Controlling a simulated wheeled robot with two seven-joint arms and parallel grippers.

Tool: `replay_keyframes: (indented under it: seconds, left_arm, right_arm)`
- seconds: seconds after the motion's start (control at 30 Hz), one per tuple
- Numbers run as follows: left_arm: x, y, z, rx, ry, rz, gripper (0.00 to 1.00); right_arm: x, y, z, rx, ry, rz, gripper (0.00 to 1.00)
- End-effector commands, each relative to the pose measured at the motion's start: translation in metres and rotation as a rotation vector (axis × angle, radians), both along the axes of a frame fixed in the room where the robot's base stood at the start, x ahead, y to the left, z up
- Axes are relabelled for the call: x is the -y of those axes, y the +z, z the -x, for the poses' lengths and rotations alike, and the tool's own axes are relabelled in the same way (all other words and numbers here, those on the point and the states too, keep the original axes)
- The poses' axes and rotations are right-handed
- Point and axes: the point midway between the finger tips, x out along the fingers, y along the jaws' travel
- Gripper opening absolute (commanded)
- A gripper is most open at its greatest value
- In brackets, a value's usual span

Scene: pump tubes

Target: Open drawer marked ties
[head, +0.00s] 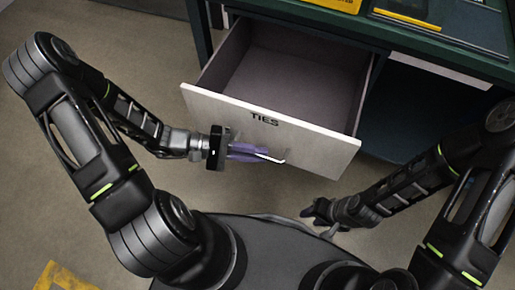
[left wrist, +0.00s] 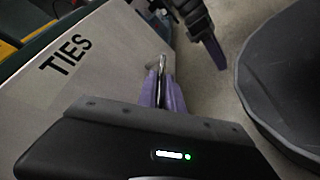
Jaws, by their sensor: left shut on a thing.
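The drawer marked TIES (head: 230,112) stands pulled out from the dark green bench in the head view, and its inside looks empty. Its pale front with the black word TIES also shows in the left wrist view (left wrist: 85,85). My left gripper (head: 262,154) is at the drawer front, its purple fingers shut on the slim metal handle (head: 272,158). The handle also shows between the fingers in the left wrist view (left wrist: 162,65).
The bench (head: 290,12) carries a yellow item (head: 335,4) and a dark tray with yellow edging (head: 408,18). Another pale drawer front (head: 440,70) is at the right. A yellow floor marking (head: 62,277) lies at lower left. Floor left of the drawer is clear.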

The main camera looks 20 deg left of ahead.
Motion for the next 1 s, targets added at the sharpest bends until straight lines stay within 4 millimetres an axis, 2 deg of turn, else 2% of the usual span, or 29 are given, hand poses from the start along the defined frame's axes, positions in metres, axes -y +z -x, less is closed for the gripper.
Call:
replay_keyframes:
  seconds: [0.07,0.1,0.37,0.73,1.0]
  left_arm:
    - [0.000,0.000,0.000,0.000,0.000,0.000,0.00]
    - [0.000,0.000,0.000,0.000,0.001,-0.001,0.12]
    - [0.000,0.000,0.000,0.000,0.000,0.000,0.32]
    - [-0.006,0.001,0.001,0.000,0.002,-0.002,0.32]
    - [-0.044,0.010,0.010,0.001,0.004,-0.003,0.32]
  right_arm:
    - [0.000,0.000,0.000,0.000,0.000,0.000,0.36]
    - [0.000,0.000,0.000,0.000,0.000,0.000,0.36]
    - [0.000,0.000,0.000,0.000,0.000,0.000,0.36]
    - [0.000,0.001,0.000,0.000,0.000,0.000,0.36]
    - [0.000,0.008,0.000,0.000,0.000,0.000,0.36]
